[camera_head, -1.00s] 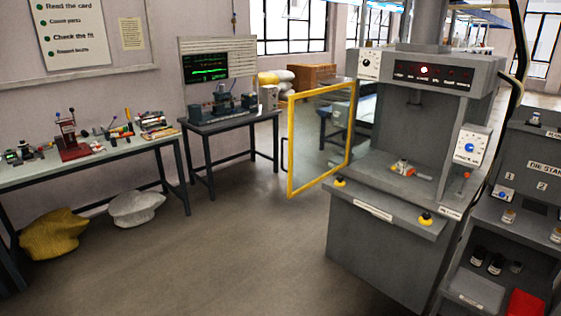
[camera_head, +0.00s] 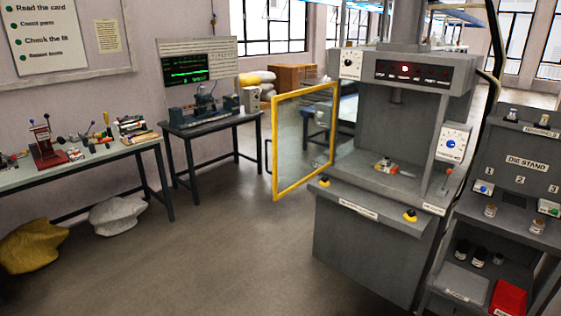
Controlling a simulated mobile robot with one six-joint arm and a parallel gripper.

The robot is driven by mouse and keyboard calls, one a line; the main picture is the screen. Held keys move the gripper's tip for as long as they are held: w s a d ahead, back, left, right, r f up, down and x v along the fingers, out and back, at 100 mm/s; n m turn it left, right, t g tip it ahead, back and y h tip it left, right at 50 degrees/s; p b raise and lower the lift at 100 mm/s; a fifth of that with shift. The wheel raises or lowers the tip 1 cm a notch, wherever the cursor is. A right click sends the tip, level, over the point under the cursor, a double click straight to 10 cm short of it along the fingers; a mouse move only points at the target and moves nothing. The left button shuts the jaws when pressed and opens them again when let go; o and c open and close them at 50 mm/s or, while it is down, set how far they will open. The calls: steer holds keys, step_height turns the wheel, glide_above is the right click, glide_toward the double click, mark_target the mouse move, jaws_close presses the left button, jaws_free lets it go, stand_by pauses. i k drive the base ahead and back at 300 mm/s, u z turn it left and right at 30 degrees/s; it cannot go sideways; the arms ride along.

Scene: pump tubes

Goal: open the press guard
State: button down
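The press (camera_head: 360,245) is a large grey machine right of centre. Its guard (camera_head: 275,100) is a clear panel in a yellow frame with a dark handle (camera_head: 267,157) on its free edge. The guard stands swung out to the left of the press, and the press opening is uncovered. Inside the opening, a small orange and white part (camera_head: 385,166) sits on the press bed. A red light (camera_head: 405,69) shows on the upper panel. My gripper is not in view.
The die stand (camera_head: 520,205) with small jars and a red bin (camera_head: 508,298) stands close to the right of the press. A bench (camera_head: 85,165) with tools and a small table (camera_head: 215,122) with a machine line the left wall. The floor (camera_head: 230,250) in front is clear.

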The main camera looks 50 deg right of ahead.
mark_target(275, 99)
steer(key=i, duration=0.95)
steer(key=u, duration=0.05)
